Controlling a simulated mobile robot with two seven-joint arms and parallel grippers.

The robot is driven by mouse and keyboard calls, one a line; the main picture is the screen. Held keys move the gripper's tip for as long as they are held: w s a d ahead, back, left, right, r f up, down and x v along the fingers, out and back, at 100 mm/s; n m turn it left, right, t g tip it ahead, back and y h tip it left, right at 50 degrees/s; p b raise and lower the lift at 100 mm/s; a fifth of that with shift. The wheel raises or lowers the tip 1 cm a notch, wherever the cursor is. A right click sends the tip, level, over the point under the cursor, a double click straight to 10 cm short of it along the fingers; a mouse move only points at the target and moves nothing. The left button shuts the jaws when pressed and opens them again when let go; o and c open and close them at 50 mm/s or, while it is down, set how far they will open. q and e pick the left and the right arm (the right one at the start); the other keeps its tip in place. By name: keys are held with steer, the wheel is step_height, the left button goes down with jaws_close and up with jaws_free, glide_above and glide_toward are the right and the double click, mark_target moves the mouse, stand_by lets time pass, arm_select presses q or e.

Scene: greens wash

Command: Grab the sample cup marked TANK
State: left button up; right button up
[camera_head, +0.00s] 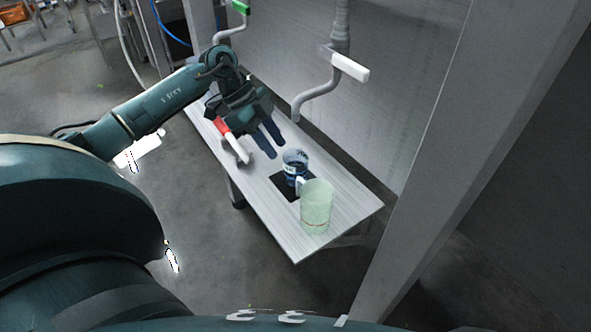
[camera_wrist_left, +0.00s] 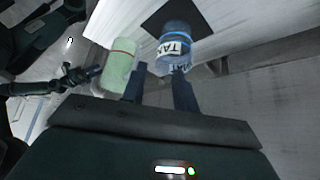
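The blue sample cup (camera_head: 294,167) stands upright on a black square mat on the bench. In the left wrist view the cup (camera_wrist_left: 176,46) carries a white label whose turned letters read "TA" and part of more, consistent with TANK. My left gripper (camera_head: 268,142) is behind and left of the cup in the head view. In the left wrist view its two fingers (camera_wrist_left: 161,88) are apart, pointing toward the cup, with nothing seen held between them. A dark jointed part at the left of the wrist view may be my right arm; its fingers are unclear.
A pale green translucent jug (camera_head: 317,208) stands close beside the cup, nearer the bench's front end. A red and white handle (camera_head: 232,142) lies beside my left gripper. A white-handled tap (camera_head: 345,64) hangs over the bench. A grey post (camera_head: 430,150) rises at right.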

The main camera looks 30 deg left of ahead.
mark_target(296, 169)
arm_select(q)
steer(key=x, duration=0.2)
steer(key=p+x, duration=0.1)
steer(key=x, duration=0.1)
steer(key=shift+d, duration=0.55)
jaws_close()
